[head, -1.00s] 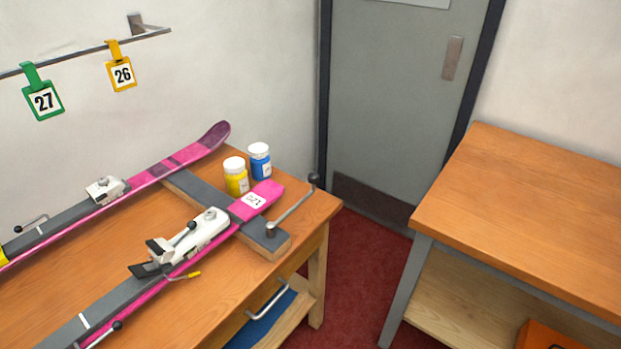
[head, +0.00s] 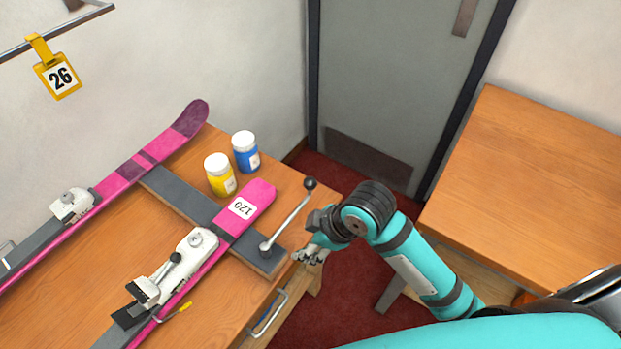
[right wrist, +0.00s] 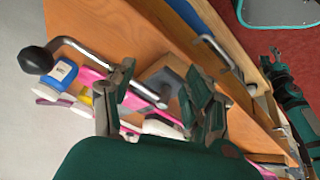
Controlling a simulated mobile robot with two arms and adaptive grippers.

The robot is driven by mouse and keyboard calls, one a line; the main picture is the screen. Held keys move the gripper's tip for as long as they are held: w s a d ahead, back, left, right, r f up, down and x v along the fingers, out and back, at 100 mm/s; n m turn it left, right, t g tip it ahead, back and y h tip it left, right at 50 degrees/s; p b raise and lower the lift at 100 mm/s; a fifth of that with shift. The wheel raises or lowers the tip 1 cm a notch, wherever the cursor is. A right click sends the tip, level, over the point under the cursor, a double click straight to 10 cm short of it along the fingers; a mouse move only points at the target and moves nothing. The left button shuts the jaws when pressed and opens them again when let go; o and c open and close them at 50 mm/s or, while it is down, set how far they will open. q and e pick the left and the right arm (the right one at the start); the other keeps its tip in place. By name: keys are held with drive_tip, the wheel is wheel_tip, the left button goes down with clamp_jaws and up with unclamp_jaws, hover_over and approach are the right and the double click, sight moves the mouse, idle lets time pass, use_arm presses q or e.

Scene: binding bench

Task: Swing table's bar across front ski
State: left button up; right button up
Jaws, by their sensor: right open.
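The table's bar (head: 288,218) is a thin metal rod with a black knob. It pivots on the dark board's front end and points away to the right, clear of the front ski. The front ski (head: 231,226) is pink and grey with a white 120 label and a white binding. My right gripper (head: 311,254) is open and empty, just right of the bar's pivot by the table corner. In the right wrist view the bar (right wrist: 90,58) runs from its knob at the left to near the open fingers (right wrist: 160,95); contact cannot be told. My left gripper is out of view.
A second pink ski (head: 136,172) lies behind. A yellow jar (head: 220,178) and a blue jar (head: 246,158) stand beyond the front ski's tip. A drawer handle (head: 268,313) is on the table front. Another wooden table (head: 540,190) stands at the right, with red floor between.

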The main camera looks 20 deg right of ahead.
drive_tip(key=w+a+r+n, duration=0.1)
drive_tip(key=w+r+n, duration=0.3)
drive_tip(key=n, duration=0.2)
drive_tip(key=n+g+h, duration=0.2)
drive_tip(key=n, duration=0.7)
approach(311, 179)
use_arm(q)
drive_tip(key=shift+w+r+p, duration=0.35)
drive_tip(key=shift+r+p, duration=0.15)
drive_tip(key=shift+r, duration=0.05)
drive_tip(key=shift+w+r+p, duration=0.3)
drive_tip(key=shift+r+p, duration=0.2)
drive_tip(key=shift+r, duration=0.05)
use_arm(e)
drive_tip(key=x, duration=1.1)
drive_tip(key=shift+s+f, duration=0.1)
drive_tip(key=shift+f, duration=0.25)
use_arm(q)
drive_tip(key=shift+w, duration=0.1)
use_arm(e)
clamp_jaws()
